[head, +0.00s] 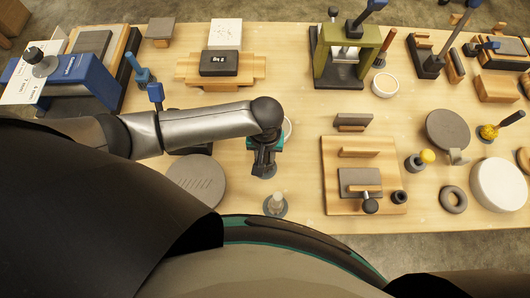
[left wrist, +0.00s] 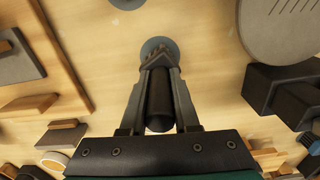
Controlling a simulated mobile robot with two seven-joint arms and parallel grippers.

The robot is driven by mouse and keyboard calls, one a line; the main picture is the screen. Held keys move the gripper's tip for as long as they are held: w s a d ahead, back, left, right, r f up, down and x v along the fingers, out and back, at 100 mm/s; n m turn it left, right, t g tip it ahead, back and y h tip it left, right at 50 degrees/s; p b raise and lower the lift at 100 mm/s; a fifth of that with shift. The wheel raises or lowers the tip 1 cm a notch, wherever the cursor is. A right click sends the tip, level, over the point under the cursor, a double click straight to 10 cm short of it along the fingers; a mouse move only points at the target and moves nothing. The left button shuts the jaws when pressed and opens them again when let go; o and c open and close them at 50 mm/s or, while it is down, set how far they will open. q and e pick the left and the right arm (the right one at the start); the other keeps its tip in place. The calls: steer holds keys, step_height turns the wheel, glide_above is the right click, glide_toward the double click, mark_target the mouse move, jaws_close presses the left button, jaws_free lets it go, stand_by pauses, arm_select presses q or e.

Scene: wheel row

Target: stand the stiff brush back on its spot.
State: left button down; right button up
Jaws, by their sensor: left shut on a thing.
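My left gripper (head: 264,168) points down over the near middle of the bench. In the left wrist view its fingers (left wrist: 160,75) are shut on a dark rounded handle (left wrist: 159,105), which I take to be the stiff brush. Its lower end and bristles are hidden by the fingers. My right gripper is not in view.
A grey disc (head: 195,182) lies to the left. A wooden board (head: 335,200) with blocks lies to the right. Bare bench (head: 300,190) shows between the gripper and that board.

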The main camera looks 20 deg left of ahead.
arm_select(q)
steer(key=shift+f, duration=0.55)
steer(key=c, duration=0.6)
jaws_free()
steer(key=shift+r, duration=0.15)
step_height(320, 180, up, 8)
steer(key=p, duration=0.9)
